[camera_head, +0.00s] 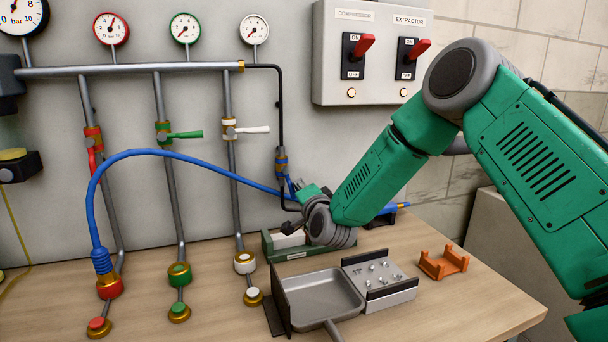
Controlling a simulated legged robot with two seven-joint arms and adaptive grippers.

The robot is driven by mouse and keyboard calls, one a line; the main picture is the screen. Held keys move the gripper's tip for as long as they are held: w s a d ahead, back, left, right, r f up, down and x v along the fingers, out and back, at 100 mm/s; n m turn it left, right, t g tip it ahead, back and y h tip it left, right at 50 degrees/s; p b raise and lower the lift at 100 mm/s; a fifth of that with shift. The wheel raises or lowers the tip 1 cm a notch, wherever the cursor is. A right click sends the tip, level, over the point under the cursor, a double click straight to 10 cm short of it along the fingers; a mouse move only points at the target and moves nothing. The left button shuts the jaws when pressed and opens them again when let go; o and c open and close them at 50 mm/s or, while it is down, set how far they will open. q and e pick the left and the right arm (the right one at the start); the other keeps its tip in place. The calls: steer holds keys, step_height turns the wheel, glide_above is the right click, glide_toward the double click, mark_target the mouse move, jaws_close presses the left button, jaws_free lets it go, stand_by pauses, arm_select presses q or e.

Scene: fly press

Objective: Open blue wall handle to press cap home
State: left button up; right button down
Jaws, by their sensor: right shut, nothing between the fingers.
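The blue wall valve (281,161) sits on the thin black pipe that runs down the wall. Its blue handle (291,187) points downward, close along the pipe. My right gripper (304,190) is shut and empty, right beside the handle. I cannot tell whether it touches the handle. My wrist and the blue hose hide part of this spot. I cannot make out the press or its cap; a dark green fixture (270,247) with a pale block stands on the bench below, partly behind my wrist. My left gripper is out of view.
Red, green (186,135) and white (252,130) valve handles are on the left pipes. A grey tray (322,295), a metal block (380,279) and an orange cradle (443,263) are on the bench.

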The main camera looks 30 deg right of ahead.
steer(key=m+b, duration=0.1)
steer(key=a+f+m+b, duration=0.1)
steer(key=m+b, duration=0.2)
steer(key=m, duration=0.1)
steer(key=shift+w+a+f, duration=0.25)
steer(key=shift+f, duration=0.1)
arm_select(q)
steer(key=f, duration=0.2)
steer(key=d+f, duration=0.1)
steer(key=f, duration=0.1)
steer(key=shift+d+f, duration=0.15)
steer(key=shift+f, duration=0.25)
arm_select(e)
steer(key=shift+d+f+m, duration=0.15)
steer(key=shift+d+m, duration=0.15)
steer(key=shift+d, duration=0.1)
steer(key=shift+a, duration=0.2)
arm_select(q)
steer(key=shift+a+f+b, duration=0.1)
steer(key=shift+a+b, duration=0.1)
steer(key=shift+b, duration=0.1)
